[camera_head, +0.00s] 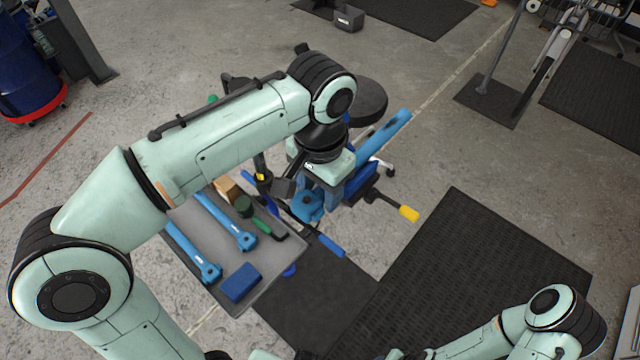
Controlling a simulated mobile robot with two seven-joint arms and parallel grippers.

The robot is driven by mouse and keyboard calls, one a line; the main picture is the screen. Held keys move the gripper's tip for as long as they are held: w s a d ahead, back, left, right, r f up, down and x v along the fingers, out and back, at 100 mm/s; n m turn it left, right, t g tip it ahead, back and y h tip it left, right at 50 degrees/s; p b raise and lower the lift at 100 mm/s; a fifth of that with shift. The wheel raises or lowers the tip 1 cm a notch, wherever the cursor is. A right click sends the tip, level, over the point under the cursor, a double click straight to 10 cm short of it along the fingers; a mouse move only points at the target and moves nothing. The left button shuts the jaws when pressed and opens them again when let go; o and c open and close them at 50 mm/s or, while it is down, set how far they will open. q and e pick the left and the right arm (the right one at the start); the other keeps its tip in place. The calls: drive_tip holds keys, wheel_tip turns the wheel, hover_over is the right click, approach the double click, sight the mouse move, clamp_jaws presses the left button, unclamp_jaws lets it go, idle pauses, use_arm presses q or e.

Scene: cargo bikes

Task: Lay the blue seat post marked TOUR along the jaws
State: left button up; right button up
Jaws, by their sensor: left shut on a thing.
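A blue seat post (384,137) slants up and to the right from my left gripper (332,170), with its lower end hidden by the gripper. My left gripper is shut on this post, its fingers mostly hidden under the wrist. No TOUR marking can be read from here. The blue vise (362,190) is just below the gripper, with a yellow-ended handle (408,213). Its jaws are largely covered by my gripper, so I cannot tell whether the post touches them. My right arm shows at the bottom right; its gripper is out of view.
A grey tray (268,273) at lower left holds two blue posts (195,250) (228,222), a blue block (240,283), a green-handled tool (268,231) and a wooden block (227,190). A round black seat (362,101) stands behind the vise. Dark mats (470,270) cover floor to the right.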

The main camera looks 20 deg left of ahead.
use_arm(q)
drive_tip(key=o, duration=1.4)
wheel_tip(320, 180, up, 14)
drive_tip(key=p, duration=0.4)
drive_tip(key=shift+f, duration=0.25)
use_arm(e)
drive_tip(key=w+r, duration=0.5)
drive_tip(key=shift+r+t, duration=0.15)
drive_tip(key=shift+t, duration=0.15)
use_arm(q)
drive_tip(key=shift+s, duration=0.1)
use_arm(e)
drive_tip(key=shift+s, duration=0.2)
